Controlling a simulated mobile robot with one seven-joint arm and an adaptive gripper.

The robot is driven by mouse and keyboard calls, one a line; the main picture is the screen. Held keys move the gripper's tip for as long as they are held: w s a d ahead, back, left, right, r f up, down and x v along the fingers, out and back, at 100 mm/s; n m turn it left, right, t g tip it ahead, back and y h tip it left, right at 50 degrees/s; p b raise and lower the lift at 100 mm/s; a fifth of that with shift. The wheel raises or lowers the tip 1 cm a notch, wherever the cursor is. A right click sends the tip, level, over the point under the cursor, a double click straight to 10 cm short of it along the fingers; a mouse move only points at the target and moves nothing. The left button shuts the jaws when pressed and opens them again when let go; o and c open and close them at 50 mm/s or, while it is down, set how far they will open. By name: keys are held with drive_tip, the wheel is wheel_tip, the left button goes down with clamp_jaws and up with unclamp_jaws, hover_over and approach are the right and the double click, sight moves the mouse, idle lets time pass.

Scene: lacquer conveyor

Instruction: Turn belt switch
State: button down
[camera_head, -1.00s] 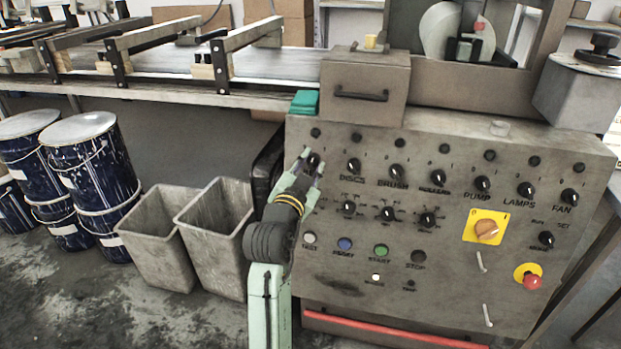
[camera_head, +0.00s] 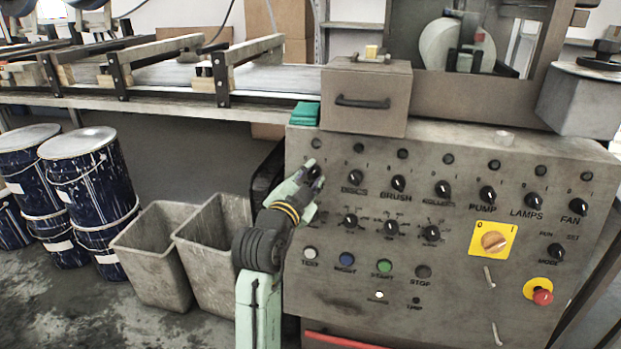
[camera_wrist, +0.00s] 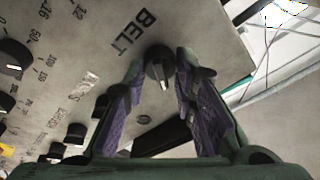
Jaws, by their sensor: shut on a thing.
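The belt switch is a black knob (camera_wrist: 159,65) with a white pointer line, beside the printed label BELT (camera_wrist: 133,34) in the wrist view. Its pointer line faces the lower edge of that picture. My gripper (camera_wrist: 160,68) is shut on the knob, with one finger on each side of it. In the head view my gripper (camera_head: 311,174) is at the upper left of the grey control panel (camera_head: 450,270), at the left end of the top knob row. There the fingers hide most of the belt switch.
Other knobs, such as the discs knob (camera_head: 354,178), stand close to the right. A yellow-plated rotary switch (camera_head: 493,241) and a red stop button (camera_head: 542,296) are further right. Two grey bins (camera_head: 158,250) and dark blue drums (camera_head: 90,185) stand left.

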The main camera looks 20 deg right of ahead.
drive_tip(key=c, duration=1.3)
unclamp_jaws()
drive_tip(key=v, duration=0.7)
drive_tip(key=shift+s+a, duration=0.15)
drive_tip(key=shift+s, duration=0.05)
